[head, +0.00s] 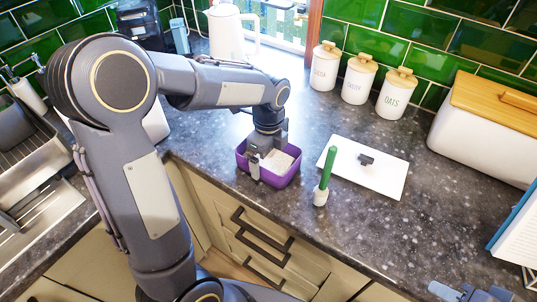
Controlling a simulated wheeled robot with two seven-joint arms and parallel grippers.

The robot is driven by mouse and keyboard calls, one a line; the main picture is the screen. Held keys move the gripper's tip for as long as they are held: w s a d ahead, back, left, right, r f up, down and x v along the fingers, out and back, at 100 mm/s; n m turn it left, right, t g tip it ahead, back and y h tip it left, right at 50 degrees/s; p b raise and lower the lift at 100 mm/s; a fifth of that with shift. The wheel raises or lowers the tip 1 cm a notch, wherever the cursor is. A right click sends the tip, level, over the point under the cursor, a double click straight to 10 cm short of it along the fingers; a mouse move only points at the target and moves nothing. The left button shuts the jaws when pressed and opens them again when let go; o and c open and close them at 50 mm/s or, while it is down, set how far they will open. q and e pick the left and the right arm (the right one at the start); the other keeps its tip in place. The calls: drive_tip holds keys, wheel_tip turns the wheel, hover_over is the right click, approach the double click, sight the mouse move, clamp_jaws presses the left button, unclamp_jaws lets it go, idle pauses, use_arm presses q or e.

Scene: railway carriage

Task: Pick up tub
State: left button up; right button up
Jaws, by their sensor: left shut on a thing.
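A purple tub (278,180) is on the dark speckled worktop near its front edge, with something pale inside it. My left gripper (256,168) comes down from above at the tub's left front side. It is shut on the tub's wall, with one finger outside and the other largely hidden. I cannot tell whether the tub's base touches the worktop. Part of my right gripper (470,293) shows at the bottom right, apart from the tub. Its jaws are too cut off to judge.
A green-handled brush (326,173) stands upright right of the tub, close to a white board (378,178) with a small dark object (366,159). Several white canisters (358,80) and a bread bin (485,125) stand behind. A sink is at left.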

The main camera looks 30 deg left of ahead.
use_arm(q)
drive_tip(key=shift+f, duration=0.15)
drive_tip(key=o, duration=0.7)
